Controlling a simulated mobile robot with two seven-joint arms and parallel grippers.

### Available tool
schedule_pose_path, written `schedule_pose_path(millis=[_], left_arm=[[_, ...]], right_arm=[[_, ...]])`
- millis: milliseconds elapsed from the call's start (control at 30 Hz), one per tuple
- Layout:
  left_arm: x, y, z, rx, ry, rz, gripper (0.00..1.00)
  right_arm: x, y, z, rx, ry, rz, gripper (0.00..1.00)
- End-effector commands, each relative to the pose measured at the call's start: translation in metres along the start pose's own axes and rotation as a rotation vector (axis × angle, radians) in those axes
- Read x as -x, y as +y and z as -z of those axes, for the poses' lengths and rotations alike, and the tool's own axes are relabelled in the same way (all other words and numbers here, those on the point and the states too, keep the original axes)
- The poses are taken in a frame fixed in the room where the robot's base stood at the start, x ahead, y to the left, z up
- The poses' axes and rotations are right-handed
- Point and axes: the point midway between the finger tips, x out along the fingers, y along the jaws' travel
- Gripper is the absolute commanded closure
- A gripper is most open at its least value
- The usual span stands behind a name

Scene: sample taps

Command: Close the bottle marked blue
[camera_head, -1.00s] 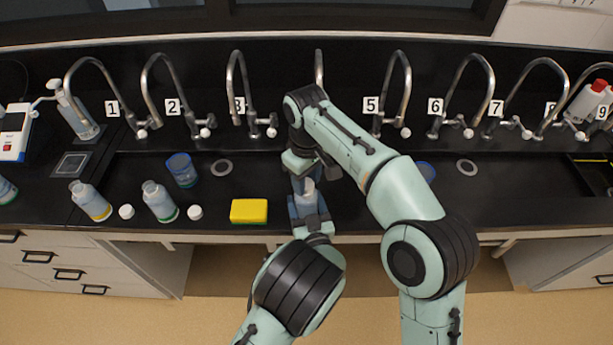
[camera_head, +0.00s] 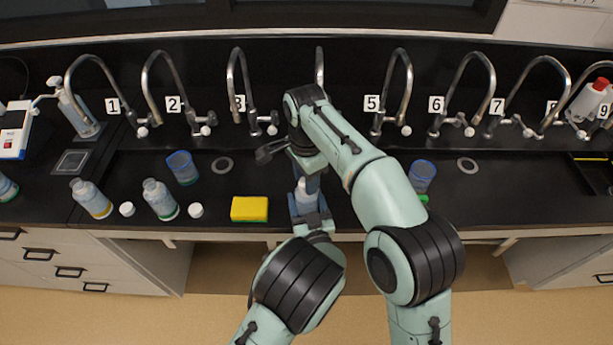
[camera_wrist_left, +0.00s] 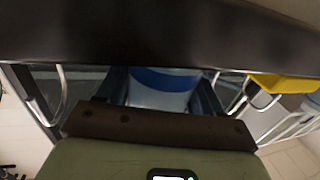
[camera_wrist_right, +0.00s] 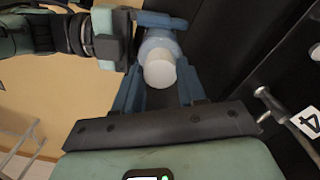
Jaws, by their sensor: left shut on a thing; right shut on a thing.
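The bottle (camera_head: 305,190) stands upright near the front edge of the counter, left of centre in the head view. A blue band shows on the bottle (camera_wrist_left: 165,80) in the left wrist view. My left gripper (camera_head: 308,208) is shut around its body from the front. My right gripper (camera_head: 304,176) points down over it. In the right wrist view, my right gripper (camera_wrist_right: 159,85) is shut on a white cap (camera_wrist_right: 160,72), which sits over the bottle's mouth. I cannot tell how tightly the cap sits.
A yellow sponge (camera_head: 249,210) lies left of the bottle. Further left are a yellow-marked bottle (camera_head: 91,199), a green-marked bottle (camera_head: 160,201) and two loose white caps (camera_head: 126,210) (camera_head: 195,211). Blue beakers (camera_head: 182,168) (camera_head: 422,176) stand on both sides. Numbered taps line the back.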

Motion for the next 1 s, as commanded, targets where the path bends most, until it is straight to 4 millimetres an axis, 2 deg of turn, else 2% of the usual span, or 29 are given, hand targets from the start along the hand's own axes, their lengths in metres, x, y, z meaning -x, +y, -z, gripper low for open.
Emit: schedule_pose_path(millis=[100, 300, 467, 733, 767, 800, 833, 1000], left_arm=[[-0.0001, -0.0003, -0.0001, 0.0, 0.0, 0.001, 1.0], [-0.0001, -0.0003, -0.0002, 0.0, -0.001, 0.001, 1.0], [0.0, -0.0003, -0.0002, 0.0, -0.001, 0.001, 1.0], [0.0, -0.0003, -0.0003, 0.0, -0.001, 0.001, 1.0], [0.0, -0.0003, -0.0003, 0.0, -0.001, 0.001, 1.0], [0.0, -0.0003, -0.0003, 0.0, -0.001, 0.001, 1.0], [0.0, -0.0003, -0.0003, 0.0, -0.001, 0.001, 1.0], [0.0, -0.0003, -0.0003, 0.0, -0.001, 0.001, 1.0]], right_arm=[[0.0009, -0.0007, -0.0003, -0.283, 0.001, 0.002, 0.87], [0.0006, -0.001, 0.0001, -0.643, 0.0, 0.002, 0.87], [0.0004, -0.0011, 0.0004, -0.746, -0.001, 0.002, 0.87], [0.0005, -0.001, 0.0005, -0.749, -0.001, 0.002, 0.87], [0.0005, -0.001, 0.0005, -0.748, -0.001, 0.002, 0.5], [0.0005, -0.001, 0.0005, -0.748, -0.001, 0.002, 0.37], [0.0004, -0.001, 0.0005, -0.748, -0.001, 0.002, 0.34], [0.0001, -0.0009, 0.0004, -0.747, -0.001, 0.001, 0.34]])
